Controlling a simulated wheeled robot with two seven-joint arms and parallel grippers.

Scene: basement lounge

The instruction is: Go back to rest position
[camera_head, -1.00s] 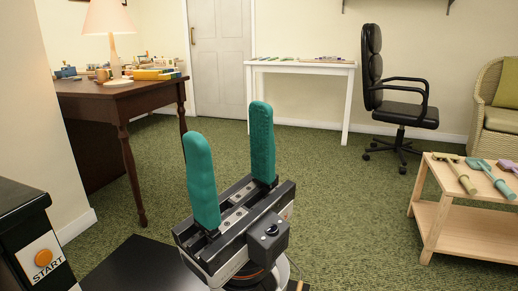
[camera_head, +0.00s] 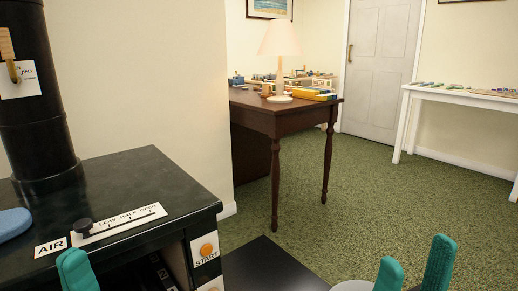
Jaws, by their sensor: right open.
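My right gripper (camera_head: 414,262) shows at the bottom right of the head view as two teal fingers standing apart. It is open, with only carpet visible between the fingers. No held object is visible at either gripper.
The stove has an AIR slider (camera_head: 118,222), a START button (camera_head: 207,249) and a blue pad (camera_head: 12,224). A brown desk (camera_head: 265,122) with a lamp (camera_head: 280,45) stands beyond. A white table (camera_head: 445,92) is at the right. Green carpet (camera_head: 370,190) between is clear.

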